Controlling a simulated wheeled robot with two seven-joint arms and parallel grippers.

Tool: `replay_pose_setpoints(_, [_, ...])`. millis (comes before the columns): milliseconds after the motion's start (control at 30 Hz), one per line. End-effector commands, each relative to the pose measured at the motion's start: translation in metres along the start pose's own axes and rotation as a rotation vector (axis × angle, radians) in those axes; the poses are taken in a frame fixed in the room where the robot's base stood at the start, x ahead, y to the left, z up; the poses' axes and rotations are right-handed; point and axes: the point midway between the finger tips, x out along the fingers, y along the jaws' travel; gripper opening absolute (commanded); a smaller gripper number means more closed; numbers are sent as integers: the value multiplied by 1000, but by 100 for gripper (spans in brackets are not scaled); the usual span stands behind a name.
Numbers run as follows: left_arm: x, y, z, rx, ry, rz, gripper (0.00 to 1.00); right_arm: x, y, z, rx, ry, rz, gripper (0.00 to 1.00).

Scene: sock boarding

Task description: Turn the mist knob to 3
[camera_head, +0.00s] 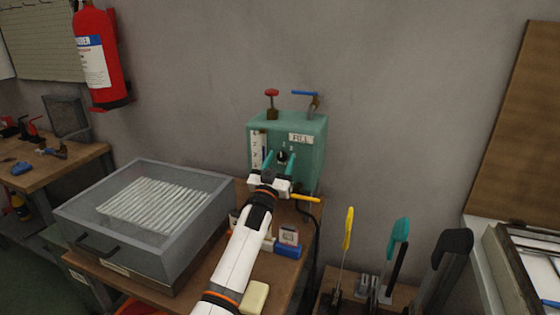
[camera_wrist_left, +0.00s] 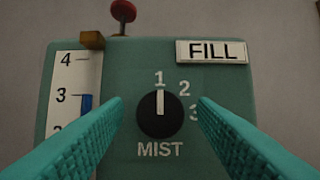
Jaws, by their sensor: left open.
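The mist knob (camera_wrist_left: 160,117) is a round black dial on the front of a teal box (camera_wrist_left: 130,75). Its white pointer line stands straight up at 1. The marks 2 and 3 run down its right side, with MIST printed below. In the head view the knob (camera_head: 282,156) shows between my fingers. My left gripper (camera_head: 282,163) is open in front of the box, its teal fingers also in the left wrist view (camera_wrist_left: 160,112), one on each side of the knob with gaps. My right gripper is not in view.
A red-handled valve (camera_head: 271,98) and a blue-handled valve (camera_head: 306,97) top the box. A scale with a blue column (camera_wrist_left: 87,103) and a FILL label (camera_wrist_left: 211,51) are on its front. A yellow handle (camera_head: 308,199) sticks out below.

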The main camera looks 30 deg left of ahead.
Motion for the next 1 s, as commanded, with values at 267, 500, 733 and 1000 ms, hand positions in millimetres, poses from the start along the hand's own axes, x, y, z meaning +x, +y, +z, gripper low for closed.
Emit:
replay_pose_setpoints(267, [2,0,0,0,0,0,52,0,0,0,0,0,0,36])
replay_pose_setpoints(500, [2,0,0,0,0,0,17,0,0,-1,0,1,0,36])
replay_pose_setpoints(733, [2,0,0,7,0,-3,8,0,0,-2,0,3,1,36])
replay_pose_setpoints(1000, [2,1,0,96,1,-40,8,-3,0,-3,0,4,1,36])
